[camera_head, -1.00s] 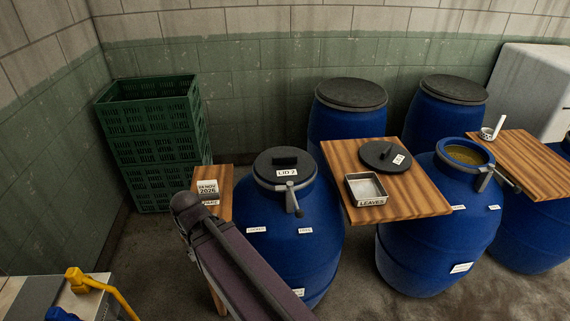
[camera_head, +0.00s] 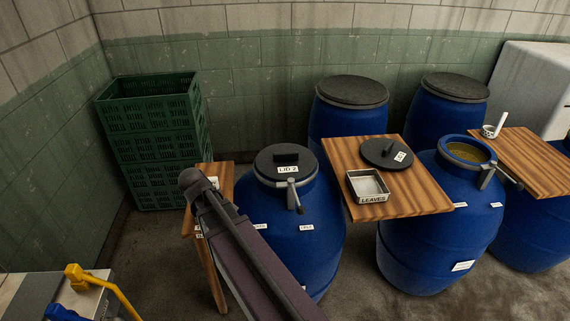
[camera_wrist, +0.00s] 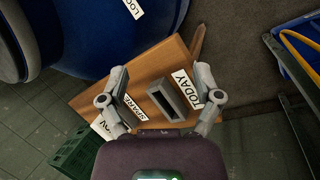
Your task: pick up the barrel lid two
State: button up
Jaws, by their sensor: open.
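Barrel lid two (camera_head: 265,165) is a dark round lid with a block handle and a white "LID 2" label. It lies on top of the blue barrel (camera_head: 318,240), with a grey lever clamp (camera_head: 293,194) at its front rim. In the wrist view my gripper (camera_wrist: 162,80) is open and empty, its two fingers spread above a small wooden table (camera_wrist: 185,60). The barrel's side (camera_wrist: 90,35) shows at the upper left there; the lid itself is not visible in that view. In the head view my arm stands in front of the small table, left of the lid.
The small table holds a grey slotted block (camera_wrist: 168,100) and "SPARE" and "TODAY" labels. Right of the barrel, a wooden board (camera_head: 415,192) carries a smaller dark lid (camera_head: 380,152) and a "LEAVES" tray (camera_head: 367,199). Green crates (camera_head: 160,145) stand behind left.

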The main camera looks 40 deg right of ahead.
jog(key=w+d+r+n+h+b, duration=0.1)
jog(key=w+d+r+n+h, duration=0.2)
jog(key=w+d+n+h, duration=0.55)
jog(key=n+g+b, duration=0.1)
jog(key=n+g, duration=0.1)
jog(key=n, duration=0.1)
send_near(285, 153)
jog(key=a, duration=0.3)
jog(key=shift+w+r+h, duration=0.25)
jog(key=shift+w+h, duration=0.05)
jog(key=shift+h, duration=0.05)
jog(key=b+x, duration=0.3)
jog(key=x, duration=0.5)
jog(key=shift+a+f, duration=0.1)
jog(key=shift+f, duration=0.05)
jog(key=shift+d, duration=0.3)
jog(key=shift+b+x, duration=1.1)
jog(key=shift+x, duration=1.55)
jog(key=shift+s, duration=0.1)
